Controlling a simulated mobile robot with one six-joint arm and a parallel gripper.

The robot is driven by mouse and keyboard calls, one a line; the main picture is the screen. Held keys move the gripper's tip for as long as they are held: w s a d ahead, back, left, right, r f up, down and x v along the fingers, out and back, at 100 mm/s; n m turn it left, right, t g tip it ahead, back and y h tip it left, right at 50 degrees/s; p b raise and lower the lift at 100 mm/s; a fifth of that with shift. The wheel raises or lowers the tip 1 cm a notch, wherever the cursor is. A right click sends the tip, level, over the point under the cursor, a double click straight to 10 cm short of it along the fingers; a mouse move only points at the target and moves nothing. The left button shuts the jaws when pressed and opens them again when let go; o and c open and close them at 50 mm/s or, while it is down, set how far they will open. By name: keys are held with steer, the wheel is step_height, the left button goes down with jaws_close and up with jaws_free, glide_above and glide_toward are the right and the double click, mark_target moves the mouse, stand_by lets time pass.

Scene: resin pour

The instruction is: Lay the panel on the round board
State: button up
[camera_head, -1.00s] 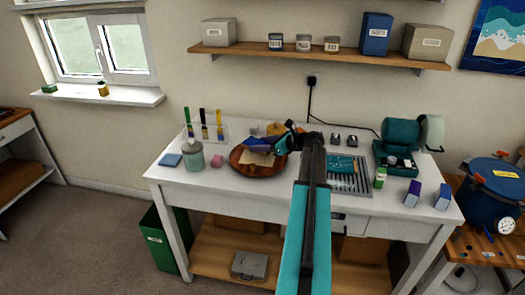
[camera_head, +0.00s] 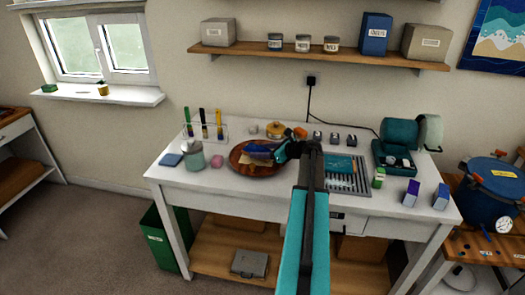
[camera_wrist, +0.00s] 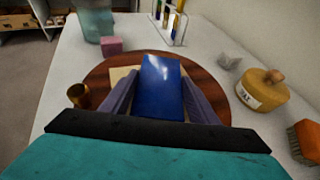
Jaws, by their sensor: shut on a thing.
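The panel, a blue rectangular slab (camera_wrist: 162,88), is between the two fingers of my gripper (camera_wrist: 160,103) in the wrist view. My gripper is shut on it. The panel is over the round brown wooden board (camera_wrist: 205,85), and a pale tan sheet (camera_wrist: 120,76) shows on the board beneath it. In the head view my gripper (camera_head: 276,151) is at the board (camera_head: 240,169), with the blue panel (camera_head: 259,148) in front of it. I cannot tell whether the panel touches the board or the sheet.
A small brass cup (camera_wrist: 79,96) is at the board's left edge. A yellow lidded jar (camera_wrist: 262,91) and a brush (camera_wrist: 305,139) are on the right. A pink cube (camera_wrist: 111,45), a glass jar (camera_head: 192,156) and a tube rack (camera_head: 207,132) stand nearby.

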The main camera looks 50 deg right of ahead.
steer(key=shift+f, duration=0.1)
steer(key=o, duration=1.1)
steer(key=b+v, duration=0.2)
steer(key=v, duration=1)
